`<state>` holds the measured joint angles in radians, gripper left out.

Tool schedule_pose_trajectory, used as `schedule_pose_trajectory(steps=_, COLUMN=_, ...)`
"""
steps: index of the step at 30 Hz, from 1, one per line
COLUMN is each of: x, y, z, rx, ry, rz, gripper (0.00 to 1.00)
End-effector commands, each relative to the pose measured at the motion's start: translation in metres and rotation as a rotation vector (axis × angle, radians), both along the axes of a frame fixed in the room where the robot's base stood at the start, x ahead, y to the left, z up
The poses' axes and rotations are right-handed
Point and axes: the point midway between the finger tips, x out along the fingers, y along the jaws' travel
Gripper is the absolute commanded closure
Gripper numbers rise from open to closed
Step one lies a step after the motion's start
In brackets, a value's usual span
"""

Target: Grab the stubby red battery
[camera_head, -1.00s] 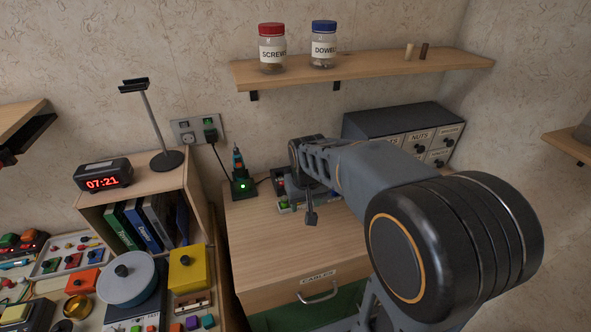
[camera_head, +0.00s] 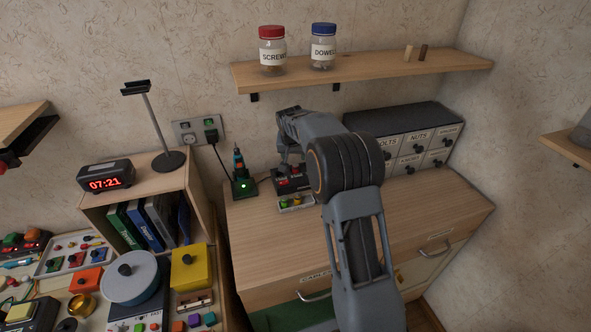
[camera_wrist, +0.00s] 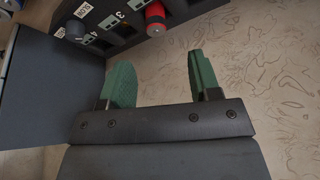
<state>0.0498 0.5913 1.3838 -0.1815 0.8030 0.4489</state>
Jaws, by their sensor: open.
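In the wrist view a short red cylinder with a grey end, the stubby red battery (camera_wrist: 155,17), shows at the top, seated in a dark device with numbered slots (camera_wrist: 120,32). My gripper (camera_wrist: 160,70) is open, with two green fingers apart and nothing between them. The battery lies beyond the fingertips, roughly in line with the gap. In the head view the dark device (camera_head: 291,186) stands on the cabinet top at the wall. My gripper (camera_head: 288,163) is just behind and above it, partly hidden by my arm. I cannot make out the battery clearly there.
A green-lit tool stand (camera_head: 243,187) stands left of the device, and a small tray with coloured pieces (camera_head: 297,203) in front. The labelled drawer unit (camera_head: 405,140) stands to the right. A shelf (camera_head: 370,70) with jars hangs above. The cabinet top's right part (camera_head: 430,205) is clear.

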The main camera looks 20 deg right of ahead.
Motion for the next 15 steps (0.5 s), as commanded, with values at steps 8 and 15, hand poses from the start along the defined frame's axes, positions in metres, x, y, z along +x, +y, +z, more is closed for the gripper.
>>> schedule_pose_trajectory(steps=8, x=0.006, y=-0.003, z=-0.018, rx=-0.001, ry=0.001, rz=0.001, gripper=0.43)
schedule_pose_trajectory(steps=15, x=0.013, y=-0.011, z=-0.045, rx=0.000, ry=0.004, rz=-0.001, gripper=0.43)
